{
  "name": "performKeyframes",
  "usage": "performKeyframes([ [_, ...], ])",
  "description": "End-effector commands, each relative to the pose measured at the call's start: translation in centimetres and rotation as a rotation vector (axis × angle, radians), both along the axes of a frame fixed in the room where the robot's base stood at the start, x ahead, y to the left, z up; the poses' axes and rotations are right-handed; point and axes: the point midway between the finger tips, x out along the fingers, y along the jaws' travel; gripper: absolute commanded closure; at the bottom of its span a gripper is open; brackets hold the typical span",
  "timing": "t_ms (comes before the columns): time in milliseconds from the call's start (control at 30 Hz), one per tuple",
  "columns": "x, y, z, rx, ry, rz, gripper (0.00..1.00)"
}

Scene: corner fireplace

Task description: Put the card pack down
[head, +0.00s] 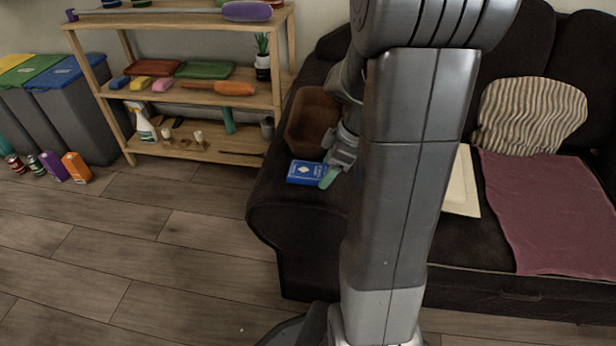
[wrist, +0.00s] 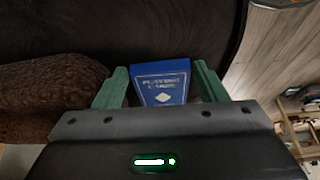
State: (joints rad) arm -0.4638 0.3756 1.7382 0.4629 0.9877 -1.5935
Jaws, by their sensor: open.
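The blue card pack (head: 304,172) lies on the dark sofa (head: 268,203), near the front of its left arm. In the wrist view the card pack (wrist: 163,82) shows its printed face between the two green fingers. My gripper (head: 328,178) is at the right end of the pack in the head view. In the wrist view my gripper (wrist: 160,88) is open, with a gap between the pack and the fingers. The lower end of the pack is hidden behind the gripper body there.
A wooden shelf (head: 200,95) with several items stands to the left. A striped cushion (head: 530,115) and a mauve cloth (head: 550,205) lie on the sofa at right. The wooden floor (head: 150,270) in front is clear.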

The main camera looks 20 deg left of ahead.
Motion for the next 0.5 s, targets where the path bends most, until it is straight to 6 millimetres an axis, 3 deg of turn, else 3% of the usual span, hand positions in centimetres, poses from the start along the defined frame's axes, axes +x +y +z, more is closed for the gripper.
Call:
performKeyframes([
  [233,-0.03,0.12,-0.25,0.0,-0.001,0.0,0.36],
  [367,-0.03,0.12,-0.24,0.0,-0.001,0.0,0.62],
  [500,-0.02,0.12,-0.22,0.0,-0.001,0.0,0.68],
])
